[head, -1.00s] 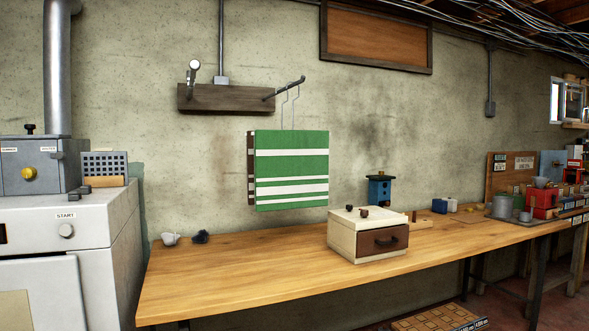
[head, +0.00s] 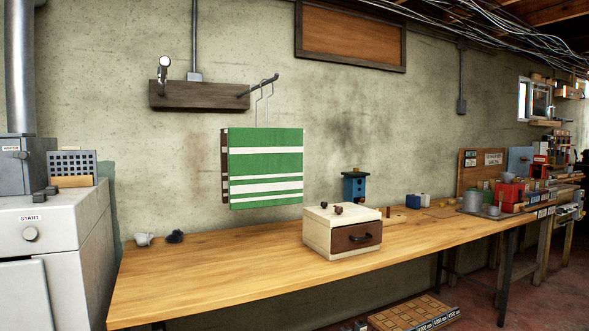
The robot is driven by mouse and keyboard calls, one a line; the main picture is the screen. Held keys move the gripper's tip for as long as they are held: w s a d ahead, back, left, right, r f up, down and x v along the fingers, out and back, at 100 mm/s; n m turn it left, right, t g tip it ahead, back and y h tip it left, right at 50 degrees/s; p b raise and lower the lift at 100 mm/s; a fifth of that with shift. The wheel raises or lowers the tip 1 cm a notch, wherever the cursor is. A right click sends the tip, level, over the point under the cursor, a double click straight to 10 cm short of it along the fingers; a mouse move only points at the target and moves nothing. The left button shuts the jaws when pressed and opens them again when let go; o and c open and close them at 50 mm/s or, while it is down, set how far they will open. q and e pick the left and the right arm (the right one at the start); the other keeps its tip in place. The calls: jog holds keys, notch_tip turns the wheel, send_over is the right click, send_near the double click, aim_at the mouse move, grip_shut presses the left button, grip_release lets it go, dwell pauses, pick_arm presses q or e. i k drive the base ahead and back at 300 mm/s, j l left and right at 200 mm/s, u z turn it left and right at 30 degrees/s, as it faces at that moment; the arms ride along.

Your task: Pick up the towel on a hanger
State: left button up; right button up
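A green towel with white stripes (head: 265,165) hangs from a wire hanger (head: 263,105) in the head view. A second, dark brown towel edge shows behind its left side. The hanger hooks over a dark metal peg (head: 262,84) that sticks out from a wooden wall rack (head: 200,96). The towel hangs above the workbench, clear of its top. Neither of my grippers is in view.
A wooden workbench (head: 215,275) runs along the wall. On it stand a cream box with a brown drawer (head: 342,232) and a blue birdhouse (head: 354,187). A white machine (head: 50,240) stands at left. The bench front is clear.

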aim_at(265, 164)
jog(key=i+j+z, duration=0.15)
jog(key=z, duration=0.25)
jog(key=i+j+z, duration=0.1)
jog(key=z, duration=0.3)
jog(key=j+z, duration=0.35)
jog(key=i+j+z, duration=0.1)
jog(key=j, duration=0.3)
jog(key=i+j+z, duration=0.15)
jog(key=j, duration=0.2)
jog(key=j+z, duration=0.1)
jog(key=j, duration=0.3)
